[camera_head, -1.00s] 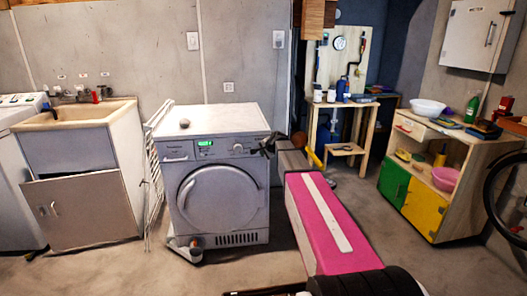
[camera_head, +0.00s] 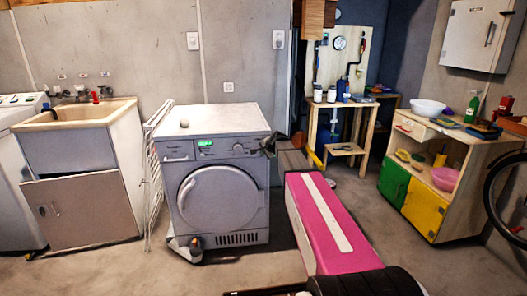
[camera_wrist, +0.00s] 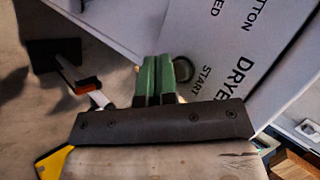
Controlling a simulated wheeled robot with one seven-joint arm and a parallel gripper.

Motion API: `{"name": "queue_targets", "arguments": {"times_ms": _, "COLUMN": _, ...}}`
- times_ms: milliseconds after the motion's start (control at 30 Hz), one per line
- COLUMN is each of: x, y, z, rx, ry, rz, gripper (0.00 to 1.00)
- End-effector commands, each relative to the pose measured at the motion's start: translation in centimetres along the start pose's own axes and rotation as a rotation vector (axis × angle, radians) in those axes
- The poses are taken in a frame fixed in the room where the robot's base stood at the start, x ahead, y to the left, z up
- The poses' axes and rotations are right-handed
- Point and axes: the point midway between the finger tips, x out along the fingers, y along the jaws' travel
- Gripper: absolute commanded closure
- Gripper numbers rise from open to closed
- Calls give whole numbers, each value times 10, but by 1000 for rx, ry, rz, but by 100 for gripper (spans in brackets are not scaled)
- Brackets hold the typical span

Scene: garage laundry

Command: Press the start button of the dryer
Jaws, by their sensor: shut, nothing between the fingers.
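The dryer (camera_head: 222,197) is a grey-white front-loader with a round door, standing against the wall left of my arm in the head view. Its control panel has a lit green display (camera_head: 205,143) and a knob (camera_head: 238,148). My gripper (camera_head: 268,146) is at the panel's upper right corner. In the wrist view the green fingers of my gripper (camera_wrist: 158,62) are shut and empty, in front of the labelled panel (camera_wrist: 232,45) reading "DRYER" and "START". A dark round ring (camera_wrist: 185,68) shows beside the fingertips, partly hidden by them. I cannot tell whether they touch it.
A sink cabinet (camera_head: 84,195) and a folded white rack (camera_head: 154,190) stand left of the dryer. A small round object (camera_head: 184,123) lies on the dryer top. A wooden table (camera_head: 345,120) and a cabinet with green and yellow doors (camera_head: 427,207) are to the right. Floor in front is mostly free.

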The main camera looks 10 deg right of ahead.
Motion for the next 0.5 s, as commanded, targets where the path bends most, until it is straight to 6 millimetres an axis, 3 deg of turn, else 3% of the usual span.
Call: {"name": "queue_targets", "arguments": {"times_ms": 500, "x": 6, "y": -4, "z": -4, "rx": 0, "ry": 0, "rz": 0, "gripper": 100}}
